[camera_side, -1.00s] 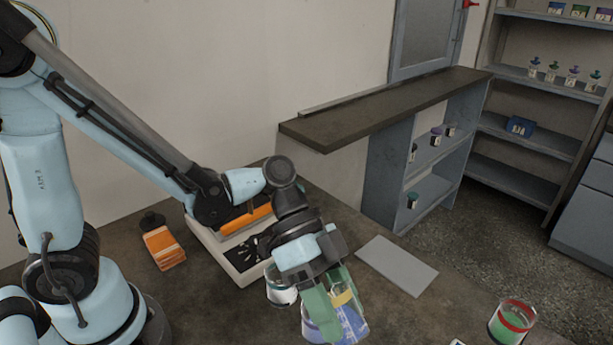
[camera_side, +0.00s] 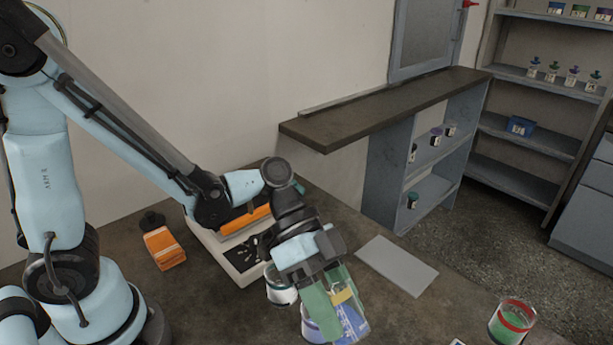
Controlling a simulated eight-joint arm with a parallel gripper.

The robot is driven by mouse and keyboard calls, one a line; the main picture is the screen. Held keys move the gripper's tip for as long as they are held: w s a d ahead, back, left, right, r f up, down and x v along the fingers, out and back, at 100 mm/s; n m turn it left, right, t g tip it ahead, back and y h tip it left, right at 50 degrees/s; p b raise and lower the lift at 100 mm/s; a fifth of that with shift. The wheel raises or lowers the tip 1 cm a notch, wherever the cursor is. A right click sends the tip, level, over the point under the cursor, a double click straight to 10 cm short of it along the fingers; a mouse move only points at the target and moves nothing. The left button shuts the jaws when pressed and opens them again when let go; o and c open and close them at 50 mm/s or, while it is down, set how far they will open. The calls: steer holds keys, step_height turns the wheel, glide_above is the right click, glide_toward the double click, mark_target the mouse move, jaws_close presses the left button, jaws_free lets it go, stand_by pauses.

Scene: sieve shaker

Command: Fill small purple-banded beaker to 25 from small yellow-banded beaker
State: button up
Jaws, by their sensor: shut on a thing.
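My gripper (camera_side: 330,296), with greenish fingers, is low over the bench at the front centre. It is shut on the small yellow-banded beaker (camera_side: 343,297), which looks tilted. Blue shows below its yellow band. The small purple-banded beaker (camera_side: 311,330) appears just under and left of the held beaker, with only a purplish part showing. The fingers and the held beaker hide most of it, and its level cannot be read. I cannot tell whether the two beakers touch or whether liquid is running between them.
A white container with a dark band (camera_side: 281,291) stands close left of the gripper. A red-banded beaker with green contents (camera_side: 512,322) stands at the right front. A grey flat plate (camera_side: 397,265) lies right of the gripper. A white-framed device (camera_side: 236,262) and orange pack (camera_side: 165,248) are behind left.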

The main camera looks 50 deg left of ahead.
steer(key=shift+a+r+h, duration=0.1)
steer(key=shift+r+h, duration=0.25)
steer(key=shift+h, duration=0.65)
stand_by(2.0)
steer(key=shift+r+h, duration=0.3)
stand_by(0.7)
steer(key=shift+s+f+y, duration=0.1)
steer(key=shift+f+y, duration=0.3)
steer(key=shift+y, duration=0.5)
steer(key=shift+f+y, duration=0.25)
steer(key=shift+y, duration=0.25)
